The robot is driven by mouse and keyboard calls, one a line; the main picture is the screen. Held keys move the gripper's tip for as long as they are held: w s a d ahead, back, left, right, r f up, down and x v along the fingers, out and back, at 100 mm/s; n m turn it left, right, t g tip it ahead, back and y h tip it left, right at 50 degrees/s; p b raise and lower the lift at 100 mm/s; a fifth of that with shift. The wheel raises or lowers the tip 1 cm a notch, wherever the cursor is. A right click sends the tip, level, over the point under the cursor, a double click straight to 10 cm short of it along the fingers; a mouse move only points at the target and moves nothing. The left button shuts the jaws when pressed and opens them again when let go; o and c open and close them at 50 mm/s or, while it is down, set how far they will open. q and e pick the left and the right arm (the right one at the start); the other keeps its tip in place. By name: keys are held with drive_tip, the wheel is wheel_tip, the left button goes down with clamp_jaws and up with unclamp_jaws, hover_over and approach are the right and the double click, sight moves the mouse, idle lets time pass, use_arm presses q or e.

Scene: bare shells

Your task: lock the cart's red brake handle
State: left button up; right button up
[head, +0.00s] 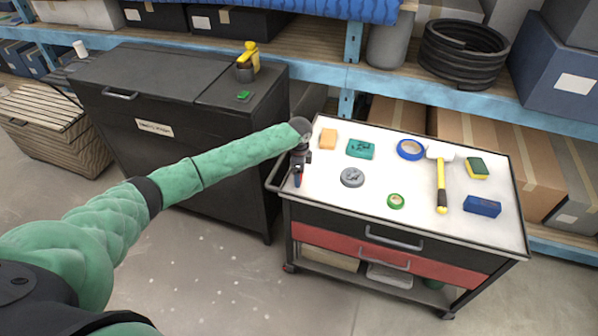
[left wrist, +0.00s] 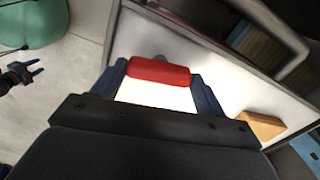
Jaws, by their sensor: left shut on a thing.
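The red brake handle (left wrist: 158,72) lies crosswise between the two fingers of my left gripper (left wrist: 160,88) in the left wrist view. The fingers are shut on it at its ends. In the head view my left gripper (head: 298,172) is at the left end of the cart (head: 480,238), beside the white top, pointing down. Only a little red of the handle (head: 298,181) shows there, and the gripper hides the rest. My right gripper (left wrist: 22,74) shows small at the left of the left wrist view, away from the cart, with its fingers apart.
The cart top holds an orange block (head: 328,139), a grey disc (head: 352,177), tape rolls, a hammer (head: 441,180) and other small items. A black cabinet (head: 180,130) stands left of the cart. Blue shelving (head: 470,98) runs behind. The floor in front is clear.

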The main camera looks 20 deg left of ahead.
use_arm(q)
drive_tip(key=shift+m, duration=1.1)
use_arm(e)
drive_tip(key=shift+s+f, duration=0.1)
use_arm(q)
drive_tip(key=shift+w, duration=0.1)
use_arm(e)
drive_tip(key=shift+w, duration=0.35)
use_arm(q)
drive_tip(key=o, duration=1)
drive_tip(key=shift+c, duration=0.2)
drive_tip(key=shift+r, duration=0.4)
wheel_tip(320, 180, up, 6)
drive_tip(key=shift+f+b, duration=0.15)
drive_tip(key=shift+b, duration=0.95)
drive_tip(key=shift+r, duration=0.7)
use_arm(e)
wheel_tip(320, 180, up, 6)
drive_tip(key=a, duration=0.1)
drive_tip(key=shift+w+a+g, duration=0.25)
drive_tip(key=shift+g, duration=0.05)
